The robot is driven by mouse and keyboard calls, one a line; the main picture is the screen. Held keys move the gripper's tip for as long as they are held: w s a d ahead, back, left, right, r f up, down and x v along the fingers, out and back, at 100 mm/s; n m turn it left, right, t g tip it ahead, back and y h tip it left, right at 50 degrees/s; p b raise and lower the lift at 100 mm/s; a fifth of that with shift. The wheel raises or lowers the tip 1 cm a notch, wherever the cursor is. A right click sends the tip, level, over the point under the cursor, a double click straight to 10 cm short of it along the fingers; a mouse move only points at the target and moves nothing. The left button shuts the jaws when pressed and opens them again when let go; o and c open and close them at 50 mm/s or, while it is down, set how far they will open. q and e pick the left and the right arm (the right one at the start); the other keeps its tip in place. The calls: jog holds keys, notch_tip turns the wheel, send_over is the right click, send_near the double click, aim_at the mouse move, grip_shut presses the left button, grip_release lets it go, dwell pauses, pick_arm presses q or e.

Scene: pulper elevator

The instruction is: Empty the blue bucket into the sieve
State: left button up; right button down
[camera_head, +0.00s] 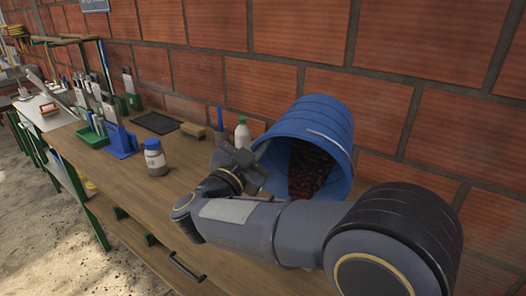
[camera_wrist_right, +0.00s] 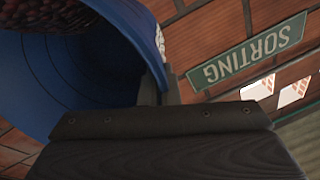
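The blue bucket (camera_head: 322,118) is tipped on its side above the wooden bench, with its mouth facing left and toward me. Dark red cherries (camera_head: 308,170) lie inside it. My right gripper (camera_head: 254,168) is at the left edge of the bucket's rim. In the right wrist view the fingers (camera_wrist_right: 158,88) close on the rim of the bucket (camera_wrist_right: 125,30), and the dark contents (camera_wrist_right: 45,14) show inside. No sieve can be made out in either view. My left gripper is out of view.
The wooden bench (camera_head: 128,190) runs along a brick wall (camera_head: 300,50). On it stand a lidded jar (camera_head: 155,160), a white bottle (camera_head: 242,133), a blue holder (camera_head: 121,142) and a dark tray (camera_head: 156,123). A green SORTING sign (camera_wrist_right: 250,52) hangs on the wall.

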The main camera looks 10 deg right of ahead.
jog(key=shift+s+a+f+t+h+b, duration=0.1)
jog(key=shift+s+a+t+h+b, duration=0.45)
jog(key=shift+b, duration=0.35)
jog(key=shift+s+a+f+t+h+b, duration=0.1)
jog(key=shift+s+a+t+h+b, duration=0.2)
jog(key=shift+s+b, duration=0.45)
jog(key=shift+s+a+f+t+h+b, duration=0.1)
jog(key=shift+s+a+t+h+b, duration=0.3)
jog(key=shift+b, duration=0.6)
jog(key=shift+r, duration=0.1)
